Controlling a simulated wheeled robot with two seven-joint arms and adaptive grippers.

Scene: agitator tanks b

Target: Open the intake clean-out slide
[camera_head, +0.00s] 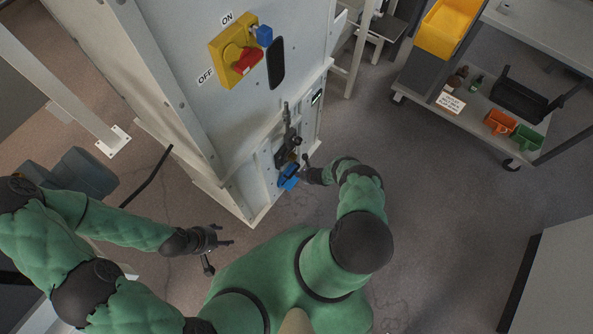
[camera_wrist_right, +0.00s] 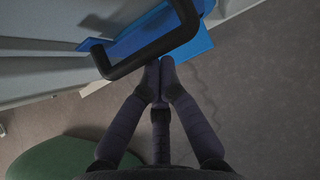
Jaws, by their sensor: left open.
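The clean-out slide (camera_head: 288,177) is a blue piece low on the pale machine cabinet. In the right wrist view its blue plate (camera_wrist_right: 196,45) has a black U-shaped handle (camera_wrist_right: 140,58) in front. My right gripper (camera_head: 310,174) is just to the right of the slide. In the wrist view the right gripper's fingers (camera_wrist_right: 161,66) converge at the handle's lower edge. I cannot tell whether they touch or hold it. My left gripper (camera_head: 220,250) is open and empty, away from the cabinet's lower corner.
The cabinet also carries a yellow switch box (camera_head: 226,52) with a red knob and ON and OFF labels. Dark latch hardware (camera_head: 288,145) is just above the slide. A cart (camera_head: 465,108) with bins stands at back right. Floor right of the cabinet is clear.

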